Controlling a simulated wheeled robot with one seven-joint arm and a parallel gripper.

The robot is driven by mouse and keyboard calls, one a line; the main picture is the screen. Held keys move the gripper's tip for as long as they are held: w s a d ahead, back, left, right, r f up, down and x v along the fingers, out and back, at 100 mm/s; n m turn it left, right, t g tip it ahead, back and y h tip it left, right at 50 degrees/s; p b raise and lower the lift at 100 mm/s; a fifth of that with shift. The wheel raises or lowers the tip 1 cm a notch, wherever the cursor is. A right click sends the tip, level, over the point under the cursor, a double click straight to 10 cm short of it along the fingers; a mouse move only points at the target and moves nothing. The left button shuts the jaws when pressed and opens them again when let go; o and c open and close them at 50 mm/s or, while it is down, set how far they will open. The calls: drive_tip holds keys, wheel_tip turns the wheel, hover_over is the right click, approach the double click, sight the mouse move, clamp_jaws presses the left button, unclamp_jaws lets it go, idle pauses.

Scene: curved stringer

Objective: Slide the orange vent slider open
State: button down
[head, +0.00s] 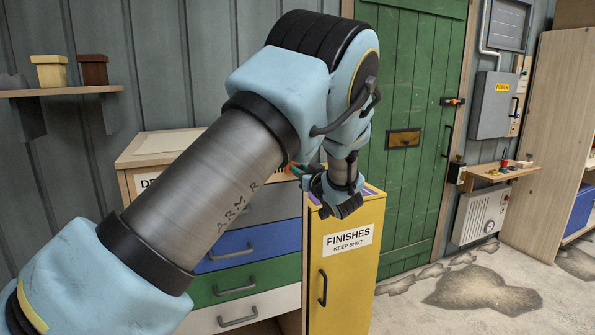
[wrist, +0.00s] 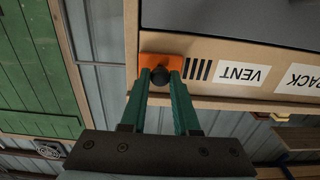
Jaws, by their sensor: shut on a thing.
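The orange vent slider (wrist: 147,63) is a small plate with a round dark knob (wrist: 160,77), set on the edge of a tan wooden panel in the wrist view. My gripper (wrist: 160,84) has its two green fingers closed around the knob, one on each side. Several dark vent slots (wrist: 198,69) show beside the plate, to its right. An upside-down VENT label (wrist: 238,73) is further right. In the head view my gripper (head: 299,170) is at the cabinet's top front edge, and my arm mostly hides the slider.
The yellow FINISHES cabinet (head: 345,275) stands just right of my gripper in the head view. Blue, green and white drawers with handles, such as the green drawer (head: 215,287), are below. A green door (head: 410,120) is behind. Open floor (head: 405,312) lies at the right.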

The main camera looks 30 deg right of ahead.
drive_tip(key=c, duration=0.6)
unclamp_jaws()
drive_tip(key=shift+d, duration=0.2)
drive_tip(key=shift+c, duration=0.2)
drive_tip(key=shift+s, duration=0.15)
drive_tip(key=s+a+b, duration=0.1)
drive_tip(key=s+b, duration=0.2)
drive_tip(key=s, duration=0.7)
drive_tip(key=shift+s+a+b, duration=0.2)
drive_tip(key=shift+s+b, duration=0.1)
drive_tip(key=shift+b, duration=0.1)
drive_tip(key=shift+s, duration=0.1)
